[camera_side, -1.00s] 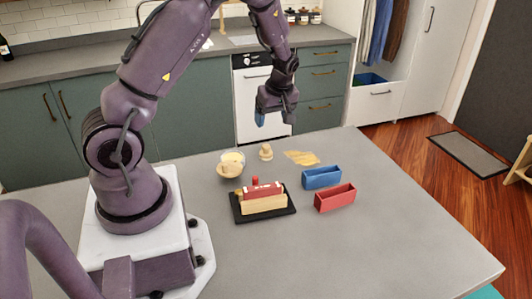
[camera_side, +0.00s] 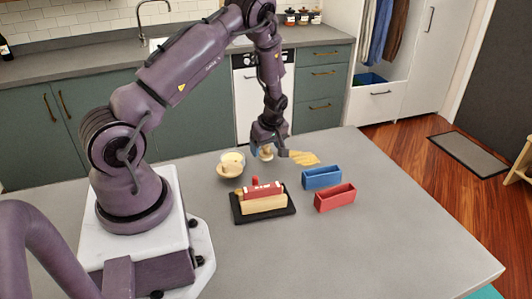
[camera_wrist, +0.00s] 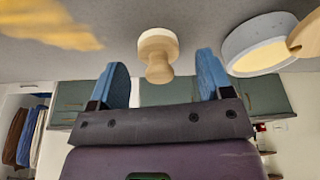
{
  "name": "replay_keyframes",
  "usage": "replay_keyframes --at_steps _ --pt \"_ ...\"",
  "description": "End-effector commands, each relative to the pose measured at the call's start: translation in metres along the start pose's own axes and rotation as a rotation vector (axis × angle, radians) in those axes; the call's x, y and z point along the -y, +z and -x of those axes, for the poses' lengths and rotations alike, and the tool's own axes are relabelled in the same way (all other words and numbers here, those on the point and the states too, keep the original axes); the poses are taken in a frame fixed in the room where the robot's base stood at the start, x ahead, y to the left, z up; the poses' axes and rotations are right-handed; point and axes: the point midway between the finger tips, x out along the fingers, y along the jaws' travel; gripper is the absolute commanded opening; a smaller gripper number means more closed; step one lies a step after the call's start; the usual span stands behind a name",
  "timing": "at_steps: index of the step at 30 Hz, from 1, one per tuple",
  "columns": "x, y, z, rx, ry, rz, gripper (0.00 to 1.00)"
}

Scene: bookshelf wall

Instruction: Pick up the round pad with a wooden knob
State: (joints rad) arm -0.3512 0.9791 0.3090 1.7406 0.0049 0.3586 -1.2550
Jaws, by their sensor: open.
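The round pad with a wooden knob (camera_side: 267,155) stands on the grey counter, partly hidden by my gripper in the side view. In the wrist view the pad (camera_wrist: 158,52) shows its pale round disc and narrower wooden knob, between and a little beyond the two blue fingertips. My gripper (camera_side: 268,148) is low over the pad, pointing down. In the wrist view my gripper (camera_wrist: 163,72) is open, one finger on each side of the knob, with nothing held. I cannot tell whether either finger touches the knob.
A bowl with pale contents (camera_side: 232,160) and a wooden disc at its rim stands close left. A yellow patch (camera_side: 304,158) lies right. A blue bin (camera_side: 321,177), a red bin (camera_side: 335,197) and a black tray (camera_side: 265,214) with blocks stand nearer the front.

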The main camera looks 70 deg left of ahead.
Motion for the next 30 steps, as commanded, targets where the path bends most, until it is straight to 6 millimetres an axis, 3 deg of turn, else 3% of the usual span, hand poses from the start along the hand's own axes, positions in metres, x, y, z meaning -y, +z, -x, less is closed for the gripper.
replay_keyframes --at_steps 3,11,18,30 --pt "-0.0004 -0.0002 -0.0125 0.000 0.001 0.000 0.73" --pt "-0.0009 -0.0001 -0.0144 -0.001 0.003 0.000 0.73" --pt "-0.0008 -0.0002 -0.0142 -0.001 0.002 0.000 0.20" --pt "-0.0011 -0.0017 -0.0092 -0.001 0.003 0.000 0.16"
